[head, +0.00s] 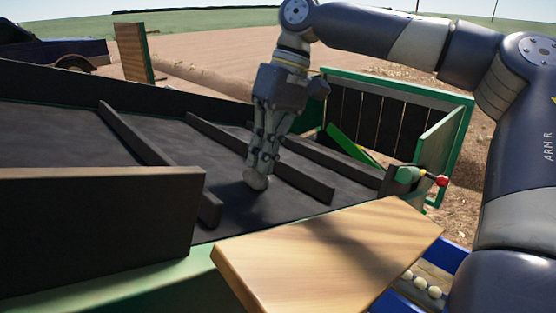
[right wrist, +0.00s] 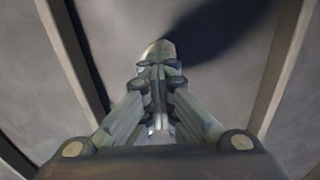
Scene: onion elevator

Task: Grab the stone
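The stone (head: 256,180) is a small, pale grey, rounded lump at the fingertips of my right gripper (head: 262,165), over the dark conveyor belt (head: 150,135). The right gripper points down with its fingers close together, shut on the stone. In the right wrist view the stone (right wrist: 158,49) sticks out beyond the fingertips (right wrist: 160,75), which cover its near part. I cannot tell whether the stone touches the belt. My left gripper is not in view.
Raised slats (head: 160,160) cross the belt on both sides of the gripper. A green-framed gate (head: 395,110) and a red-knobbed lever (head: 441,181) are at the right. Several pale onions (head: 433,292) lie at the lower right.

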